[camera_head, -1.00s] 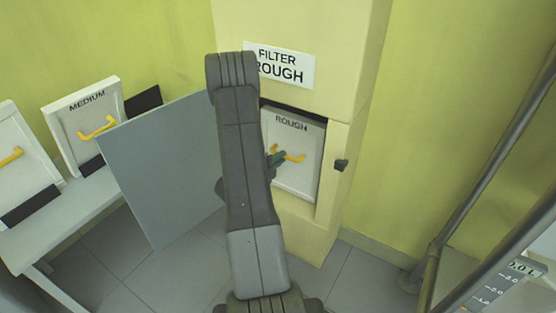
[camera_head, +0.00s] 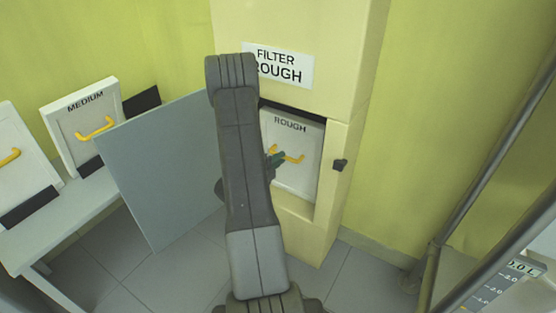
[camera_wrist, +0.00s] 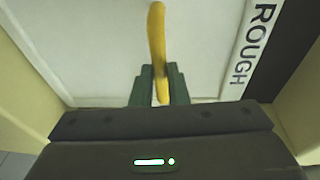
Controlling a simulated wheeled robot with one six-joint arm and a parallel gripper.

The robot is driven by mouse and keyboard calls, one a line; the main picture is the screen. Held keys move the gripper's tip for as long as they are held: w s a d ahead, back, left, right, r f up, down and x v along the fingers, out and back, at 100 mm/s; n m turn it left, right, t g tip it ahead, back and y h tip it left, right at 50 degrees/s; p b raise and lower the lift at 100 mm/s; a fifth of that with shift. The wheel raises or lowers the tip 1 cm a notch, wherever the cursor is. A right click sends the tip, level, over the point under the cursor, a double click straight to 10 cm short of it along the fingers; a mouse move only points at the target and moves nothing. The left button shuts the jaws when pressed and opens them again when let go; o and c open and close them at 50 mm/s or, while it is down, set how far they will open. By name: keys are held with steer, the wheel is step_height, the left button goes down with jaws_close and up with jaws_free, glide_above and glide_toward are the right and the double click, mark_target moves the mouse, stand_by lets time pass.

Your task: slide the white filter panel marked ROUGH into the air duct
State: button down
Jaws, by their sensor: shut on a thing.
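The white filter panel marked ROUGH (camera_head: 299,165) stands upright in the opening of the cream air duct (camera_head: 335,190), under the FILTER ROUGH sign (camera_head: 283,65). In the wrist view the panel (camera_wrist: 90,45) fills most of the picture, with its lettering at the right. My gripper (camera_head: 275,158) is at the panel's yellow handle (camera_head: 293,158). In the wrist view, the green fingers of my gripper (camera_wrist: 160,88) are shut on the yellow handle (camera_wrist: 157,40). My arm hides the panel's left part. A dark gap shows above the panel's top edge.
A grey door (camera_head: 165,165) stands open left of the duct. A panel marked MEDIUM (camera_head: 85,130) and another white panel (camera_head: 18,165) stand on a bench (camera_head: 75,215) at the left. Metal pipes (camera_head: 480,165) run along the right side. Grey floor lies between.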

steer(key=shift+f, duration=0.3)
stand_by(0.7)
steer(key=c, duration=1.3)
jaws_free()
steer(key=shift+c, duration=0.2)
steer(key=shift+s+a, duration=0.1)
steer(key=shift+a, duration=0.05)
steer(key=f+p+v, duration=0.1)
steer(key=v, duration=0.8)
steer(key=shift+s+a+r, duration=0.25)
steer(key=shift+a+r, duration=0.05)
steer(key=shift+r, duration=0.25)
stand_by(0.4)
steer(key=shift+x, duration=2.3)
steer(key=shift+s, duration=0.1)
